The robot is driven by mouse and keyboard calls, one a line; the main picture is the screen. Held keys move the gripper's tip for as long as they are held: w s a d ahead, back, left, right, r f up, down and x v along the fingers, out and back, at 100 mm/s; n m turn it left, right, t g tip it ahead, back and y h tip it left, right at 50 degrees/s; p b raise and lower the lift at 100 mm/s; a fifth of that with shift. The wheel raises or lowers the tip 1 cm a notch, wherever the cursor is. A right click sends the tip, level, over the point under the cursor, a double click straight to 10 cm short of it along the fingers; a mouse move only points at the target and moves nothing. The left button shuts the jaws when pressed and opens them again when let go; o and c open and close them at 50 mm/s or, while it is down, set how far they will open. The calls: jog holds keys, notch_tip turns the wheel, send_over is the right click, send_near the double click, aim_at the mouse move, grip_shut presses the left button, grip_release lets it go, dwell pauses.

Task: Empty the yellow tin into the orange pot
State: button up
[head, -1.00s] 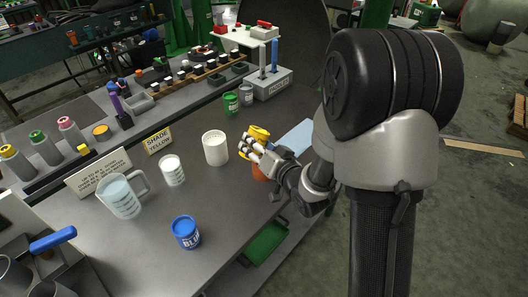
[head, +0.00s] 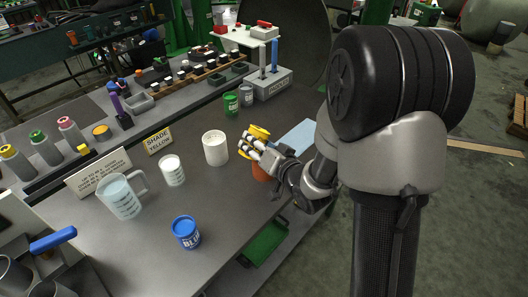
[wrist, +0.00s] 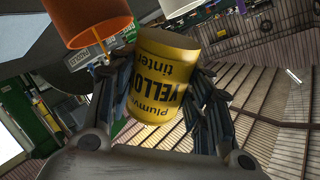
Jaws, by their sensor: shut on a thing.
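The yellow tin (head: 259,130) is between the fingers of my gripper (head: 252,146), above the bench. In the wrist view the tin (wrist: 160,80) fills the middle, with its YELLOW label upside down in the picture and the fingers on both sides. In the head view the tin looks tilted. The orange pot (head: 261,173) stands on the bench just below the gripper, partly hidden by it. In the wrist view the orange pot (wrist: 90,20) is at the upper left, apart from the tin in the picture. The inside of the tin is hidden.
A white tub (head: 215,149), a white-filled beaker (head: 172,170), a measuring jug (head: 122,196) and a blue tin (head: 186,232) stand to the left. A green tin (head: 231,104) is behind. A light blue sheet (head: 298,137) lies to the right.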

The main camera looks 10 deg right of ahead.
jog(key=shift+r+m, duration=0.25)
jog(key=shift+m, duration=0.15)
dwell(0.9)
jog(key=shift+f+m+g+y, duration=0.3)
jog(key=shift+f+m+g, duration=0.1)
jog(key=shift+m, duration=0.2)
dwell(1.9)
jog(key=shift+f+m+g+y+p, duration=0.35)
jog(key=shift+m+p, duration=0.25)
jog(key=shift+p, duration=0.25)
dwell(1.9)
jog(key=shift+d+r+m+g+p, duration=0.1)
jog(key=shift+r+m+g+p, duration=0.2)
jog(key=shift+p, duration=0.5)
dwell(0.7)
